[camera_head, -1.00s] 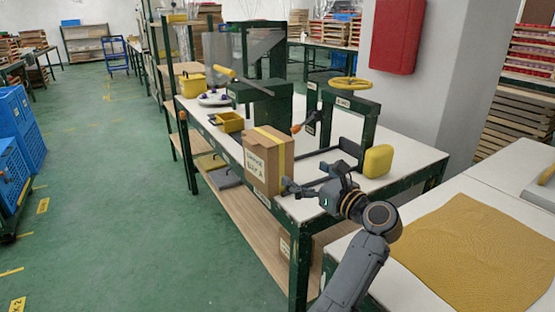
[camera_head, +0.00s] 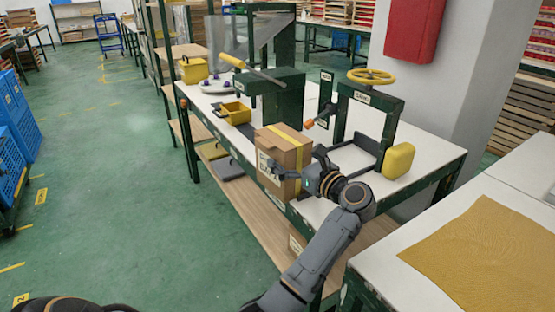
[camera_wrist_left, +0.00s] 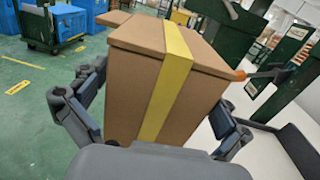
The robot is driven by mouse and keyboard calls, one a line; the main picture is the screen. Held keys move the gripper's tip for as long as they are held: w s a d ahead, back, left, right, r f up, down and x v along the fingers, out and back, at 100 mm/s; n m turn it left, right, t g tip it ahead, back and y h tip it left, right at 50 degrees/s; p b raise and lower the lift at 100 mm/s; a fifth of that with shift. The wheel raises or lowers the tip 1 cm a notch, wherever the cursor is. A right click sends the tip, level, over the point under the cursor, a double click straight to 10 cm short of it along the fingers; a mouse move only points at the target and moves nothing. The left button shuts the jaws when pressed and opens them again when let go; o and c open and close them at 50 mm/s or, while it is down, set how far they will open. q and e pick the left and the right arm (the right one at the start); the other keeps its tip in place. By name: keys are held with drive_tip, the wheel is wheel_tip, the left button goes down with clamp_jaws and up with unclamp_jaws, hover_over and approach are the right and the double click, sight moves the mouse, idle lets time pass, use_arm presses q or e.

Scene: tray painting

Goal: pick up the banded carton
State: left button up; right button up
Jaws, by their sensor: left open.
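The banded carton (camera_head: 275,148) is a brown box with a yellow band over its top and side. It stands upright near the front edge of the white-topped table (camera_head: 437,157). My left gripper (camera_head: 297,168) is at the near end of the carton, with its fingers apart. In the left wrist view the carton (camera_wrist_left: 195,105) stands between the open fingers of my left gripper (camera_wrist_left: 155,112), one on each side. Clear contact cannot be made out. The fingers partly hide the carton's lower part in the head view. My right gripper is not in view.
A press frame with a yellow wheel (camera_head: 371,76) and a yellow block (camera_head: 398,160) stand right of the carton. A yellow bin (camera_head: 236,113) and a plate (camera_head: 215,87) lie behind it. A yellow mat (camera_head: 485,255) lies on the table at right.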

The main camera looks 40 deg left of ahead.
use_arm(q)
drive_tip(key=shift+a, duration=0.35)
drive_tip(key=shift+d+r, duration=0.1)
drive_tip(key=c, duration=1.1)
